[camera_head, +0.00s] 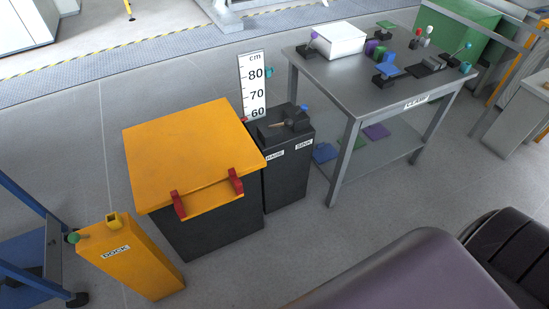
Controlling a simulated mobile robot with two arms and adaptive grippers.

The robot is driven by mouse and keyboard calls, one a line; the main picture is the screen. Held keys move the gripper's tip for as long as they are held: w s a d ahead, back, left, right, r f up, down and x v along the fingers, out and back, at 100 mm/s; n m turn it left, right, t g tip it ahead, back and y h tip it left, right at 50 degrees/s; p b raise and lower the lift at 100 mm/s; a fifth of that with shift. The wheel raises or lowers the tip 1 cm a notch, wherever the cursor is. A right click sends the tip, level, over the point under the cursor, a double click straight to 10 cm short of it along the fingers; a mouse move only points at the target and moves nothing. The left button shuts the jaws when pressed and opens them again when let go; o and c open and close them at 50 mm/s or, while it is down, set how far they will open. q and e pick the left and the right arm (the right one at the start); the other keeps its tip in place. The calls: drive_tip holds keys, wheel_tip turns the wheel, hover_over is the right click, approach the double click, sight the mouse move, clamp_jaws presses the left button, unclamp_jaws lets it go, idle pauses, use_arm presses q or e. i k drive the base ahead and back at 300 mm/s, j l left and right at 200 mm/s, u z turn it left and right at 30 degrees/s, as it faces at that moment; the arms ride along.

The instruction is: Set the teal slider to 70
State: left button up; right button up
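A white upright scale board (252,86) marked "cm", 80, 70 and 60 stands behind a black cabinet. A small teal piece (269,72), which looks like the teal slider, sits at the board's right edge, about level with the 80 mark. A small red piece (244,120) shows at the board's lower left, near 60. Neither of my grippers is in view.
A black bin with an orange lid (190,150) stands left of the black cabinet (287,170). A yellow "DOCK" post (135,262) is at the lower left. A grey table (395,92) with several small objects stands at the right. Open floor lies in front of the cabinet.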

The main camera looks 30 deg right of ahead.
sight(268, 71)
drive_tip(key=l+u, duration=0.1)
drive_tip(key=l, duration=0.65)
drive_tip(key=l+u, duration=0.1)
drive_tip(key=l, duration=0.6)
drive_tip(key=l+u, duration=0.1)
drive_tip(key=l, duration=0.65)
drive_tip(key=k+l+u, duration=0.1)
drive_tip(key=l, duration=0.6)
drive_tip(key=k+l+u, duration=0.1)
drive_tip(key=l, duration=0.6)
drive_tip(key=j, duration=0.45)
drive_tip(key=k, duration=0.05)
